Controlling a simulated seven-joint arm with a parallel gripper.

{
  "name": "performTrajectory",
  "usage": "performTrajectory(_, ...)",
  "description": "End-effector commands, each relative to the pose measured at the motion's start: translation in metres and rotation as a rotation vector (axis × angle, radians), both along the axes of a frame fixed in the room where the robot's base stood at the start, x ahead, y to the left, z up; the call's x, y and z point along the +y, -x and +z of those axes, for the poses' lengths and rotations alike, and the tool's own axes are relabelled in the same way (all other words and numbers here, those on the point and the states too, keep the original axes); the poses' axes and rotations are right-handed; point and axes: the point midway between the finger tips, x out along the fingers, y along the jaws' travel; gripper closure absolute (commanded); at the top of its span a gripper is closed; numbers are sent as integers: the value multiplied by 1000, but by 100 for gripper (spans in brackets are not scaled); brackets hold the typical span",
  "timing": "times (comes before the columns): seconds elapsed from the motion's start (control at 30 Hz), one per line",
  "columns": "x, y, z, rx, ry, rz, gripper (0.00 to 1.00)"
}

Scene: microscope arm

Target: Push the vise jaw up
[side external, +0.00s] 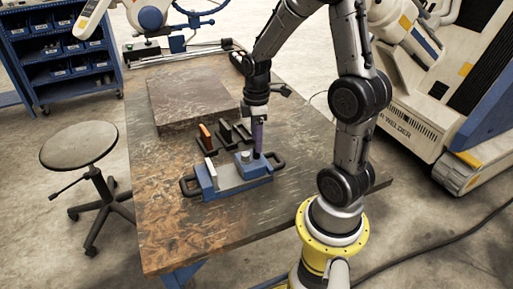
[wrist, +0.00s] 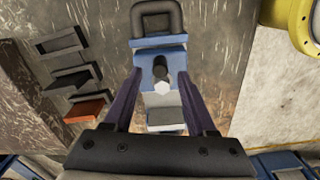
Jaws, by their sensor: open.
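The vise (side external: 229,178) is blue with a pale bed and a dark handle at each end, lying on the table. Its jaw is a blue block (side external: 246,163) at the right end, with a grey cylindrical part on top. In the wrist view the blue jaw block (wrist: 158,52) shows with a dark rod and pale hex end over it, and a dark handle (wrist: 157,18) beyond. My gripper (side external: 258,153) points down at the jaw end. In the wrist view its purple fingers (wrist: 160,74) are apart, one each side of the jaw; contact cannot be told.
Behind the vise are several dark blocks, one with an orange face (side external: 206,137). A stone slab (side external: 192,98) lies further back on the wooden table (side external: 170,230). The table's front is clear. A stool (side external: 79,146) stands left, a welder (side external: 430,110) right.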

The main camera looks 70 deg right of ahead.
Motion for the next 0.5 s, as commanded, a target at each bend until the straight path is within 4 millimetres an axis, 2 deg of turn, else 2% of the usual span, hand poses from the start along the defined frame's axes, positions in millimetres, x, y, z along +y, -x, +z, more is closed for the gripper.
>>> performTrajectory(0.1, 1, 1, -19, 4, -2, 0, 43)
performTrajectory(0.2, 0, 1, -29, 2, -2, 0, 43)
performTrajectory(0.5, 0, 0, -38, 0, 0, 0, 43)
